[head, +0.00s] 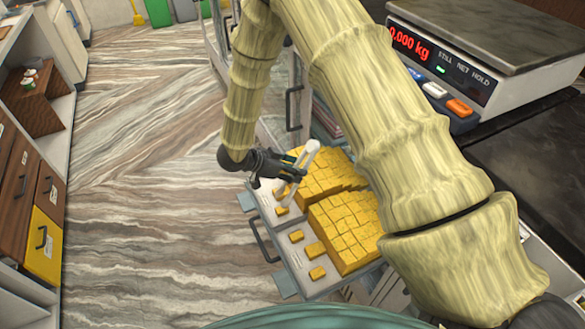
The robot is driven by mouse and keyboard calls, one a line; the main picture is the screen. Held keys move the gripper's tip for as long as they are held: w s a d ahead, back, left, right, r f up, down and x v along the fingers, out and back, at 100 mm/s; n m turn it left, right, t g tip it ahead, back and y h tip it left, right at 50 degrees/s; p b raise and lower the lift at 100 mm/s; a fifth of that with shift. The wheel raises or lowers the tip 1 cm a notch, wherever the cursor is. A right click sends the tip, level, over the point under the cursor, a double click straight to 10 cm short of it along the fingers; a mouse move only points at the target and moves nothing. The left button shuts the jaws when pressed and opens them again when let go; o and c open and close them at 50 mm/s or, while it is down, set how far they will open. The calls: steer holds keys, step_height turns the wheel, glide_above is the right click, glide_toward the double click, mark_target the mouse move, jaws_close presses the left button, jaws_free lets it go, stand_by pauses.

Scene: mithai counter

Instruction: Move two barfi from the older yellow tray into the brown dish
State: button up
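Two pale trays of yellow barfi stand side by side on a pulled-out shelf below the counter. The far tray (264,197) holds a dense block of barfi (330,172) and a few loose pieces, one loose barfi (281,211) near its left edge. The near tray (293,256) holds another block (343,222) and loose barfi (317,273) at its left. I cannot tell which tray is older. My gripper (298,174) is over the far tray, with a whitish elongated part at its end. Its finger opening and any grip are unclear. I see no brown dish.
A scale (480,50) reading 0.000 kg stands on the dark counter (535,155) at right. Cabinets with brown drawers and a yellow drawer (44,246) line the left. The striped floor (150,170) between is clear. My arm hides part of the trays' right side.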

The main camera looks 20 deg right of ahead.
steer(key=shift+f+b, duration=1.4)
steer(key=shift+f, duration=1.35)
jaws_close()
step_height(320, 180, up, 12)
steer(key=p, duration=0.9)
